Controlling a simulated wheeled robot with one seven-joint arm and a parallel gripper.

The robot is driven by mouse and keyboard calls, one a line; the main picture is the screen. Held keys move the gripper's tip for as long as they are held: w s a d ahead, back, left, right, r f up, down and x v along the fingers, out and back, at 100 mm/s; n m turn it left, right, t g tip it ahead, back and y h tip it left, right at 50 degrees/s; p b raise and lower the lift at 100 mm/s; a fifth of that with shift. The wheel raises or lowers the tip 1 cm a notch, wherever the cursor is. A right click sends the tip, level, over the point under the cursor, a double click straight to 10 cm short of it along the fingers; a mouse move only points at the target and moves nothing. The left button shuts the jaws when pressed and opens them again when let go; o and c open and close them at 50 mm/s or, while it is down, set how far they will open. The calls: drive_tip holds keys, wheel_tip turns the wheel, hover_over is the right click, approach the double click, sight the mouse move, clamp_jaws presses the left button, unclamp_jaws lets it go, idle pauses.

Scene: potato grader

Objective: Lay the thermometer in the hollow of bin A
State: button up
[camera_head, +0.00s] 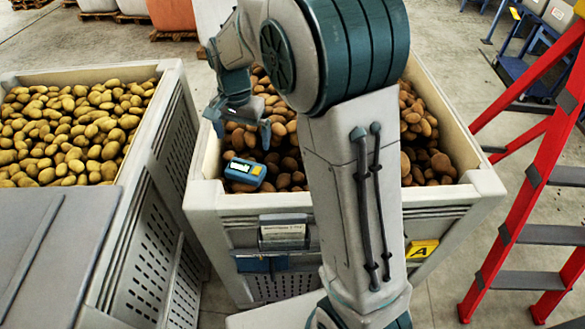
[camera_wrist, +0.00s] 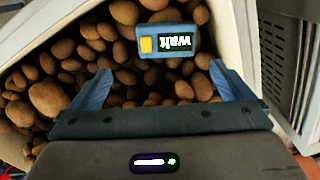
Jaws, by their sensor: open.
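The thermometer (camera_head: 245,171) is a blue box with a yellow button and a small display. It lies on the brown potatoes in bin A (camera_head: 465,196), close to the front left corner. In the wrist view the thermometer (camera_wrist: 148,32) shows just beyond the fingertips, and its display reads "wait" upside down. My gripper (camera_head: 241,128) is open and empty above the potatoes, apart from the thermometer; its two blue fingers (camera_wrist: 160,72) are spread wide in the wrist view. My arm hides the middle of bin A. I cannot make out the hollow clearly.
A bin of yellowish potatoes (camera_head: 70,130) stands at the left, with a grey panel (camera_head: 50,240) in front of it. A red ladder (camera_head: 535,180) stands at the right. Bin A bears a yellow "A" plate (camera_head: 422,249) and a grey holder (camera_head: 284,232) on its front.

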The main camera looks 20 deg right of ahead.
drive_tip(key=s+d+r+n+t, duration=0.1)
drive_tip(key=s+d+n, duration=0.1)
drive_tip(key=s, duration=0.5)
drive_tip(key=s+d+r+n+t, duration=0.1)
drive_tip(key=s+d, duration=0.3)
drive_tip(key=s, duration=0.4)
drive_tip(key=s+d+r+n, duration=0.2)
drive_tip(key=s+d+n, duration=0.1)
drive_tip(key=s, duration=0.4)
drive_tip(key=shift+s+d+r+n+t, duration=0.25)
drive_tip(key=shift+r+n+t, duration=0.15)
drive_tip(key=shift+n, duration=0.1)
